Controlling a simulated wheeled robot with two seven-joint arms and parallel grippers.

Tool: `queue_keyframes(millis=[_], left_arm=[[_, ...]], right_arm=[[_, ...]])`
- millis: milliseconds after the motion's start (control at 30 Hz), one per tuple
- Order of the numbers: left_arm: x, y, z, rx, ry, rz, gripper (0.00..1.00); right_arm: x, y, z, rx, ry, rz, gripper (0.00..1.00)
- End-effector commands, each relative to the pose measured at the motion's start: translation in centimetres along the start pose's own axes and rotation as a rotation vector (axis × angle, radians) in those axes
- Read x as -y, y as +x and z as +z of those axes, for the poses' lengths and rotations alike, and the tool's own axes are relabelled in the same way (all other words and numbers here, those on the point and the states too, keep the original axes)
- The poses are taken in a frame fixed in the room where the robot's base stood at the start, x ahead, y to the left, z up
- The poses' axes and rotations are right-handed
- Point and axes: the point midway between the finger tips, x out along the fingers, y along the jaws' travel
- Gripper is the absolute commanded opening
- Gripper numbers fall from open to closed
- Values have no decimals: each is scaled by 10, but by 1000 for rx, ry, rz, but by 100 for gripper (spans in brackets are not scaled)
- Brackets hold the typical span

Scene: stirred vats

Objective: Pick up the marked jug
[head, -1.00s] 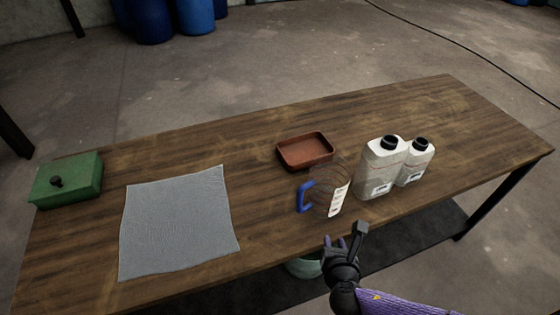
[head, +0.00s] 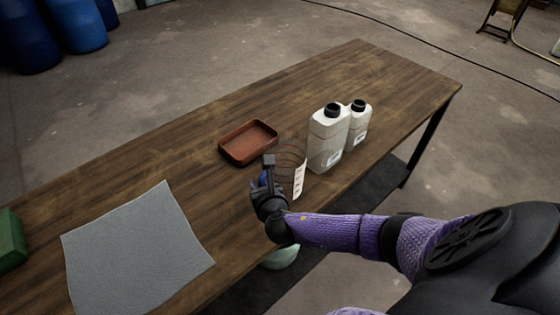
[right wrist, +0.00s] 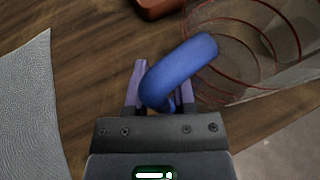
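The marked jug (head: 291,160) is clear, with red rings, a white label and a blue handle. It stands upright on the table (head: 190,125), left of the white bottles. In the right wrist view its blue handle (right wrist: 182,68) rises in front of my right gripper (right wrist: 162,98), and the clear body (right wrist: 240,45) is to the right. The purple fingers show apart on either side of the handle's lower part, without visibly closing on it. In the head view my right gripper (head: 262,176) is at the jug's handle side and hides most of the handle. My left gripper is out of view.
A brown tray (head: 248,142) lies just behind the jug. Two white bottles with black caps (head: 328,138) (head: 358,124) stand close on its right. A grey cloth (head: 138,250) and a green box (head: 10,240) are at left. A pale green container (head: 281,257) shows below the table's front edge.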

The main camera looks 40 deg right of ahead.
Motion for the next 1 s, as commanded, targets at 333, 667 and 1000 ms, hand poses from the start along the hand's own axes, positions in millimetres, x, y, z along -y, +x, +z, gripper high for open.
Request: queue_keyframes(millis=[333,667,1000], left_arm=[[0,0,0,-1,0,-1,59],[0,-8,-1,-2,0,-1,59],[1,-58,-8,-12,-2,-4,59]], right_arm=[[0,-1,0,0,1,0,0],[0,-4,10,2,2,0,0],[1,-36,88,4,2,1,0]])
